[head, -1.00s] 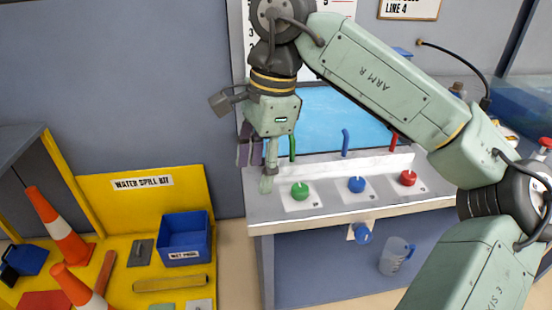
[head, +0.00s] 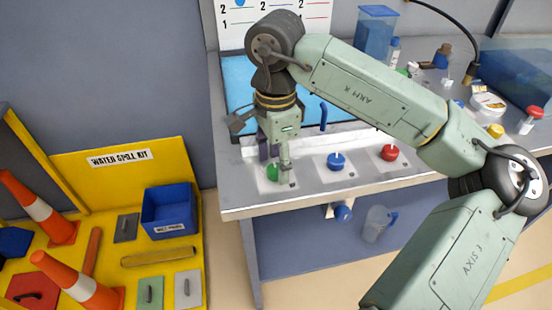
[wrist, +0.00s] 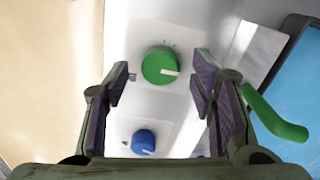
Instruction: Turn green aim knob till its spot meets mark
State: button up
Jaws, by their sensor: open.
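The green knob (head: 272,173) sits at the left end of the bench's front row, partly hidden by my gripper (head: 279,162). In the wrist view, the green knob (wrist: 157,66) lies between my open fingers (wrist: 163,78), with clear space on both sides. My gripper is empty and touches nothing that I can see.
A blue knob (head: 337,161) and a red knob (head: 389,153) stand to the right along the bench. Yellow spill-kit shelving (head: 107,167) stands left.

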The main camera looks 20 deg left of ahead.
jog(key=shift+f, duration=0.5)
jog(key=c, duration=1.1)
jog(key=shift+c, duration=0.2)
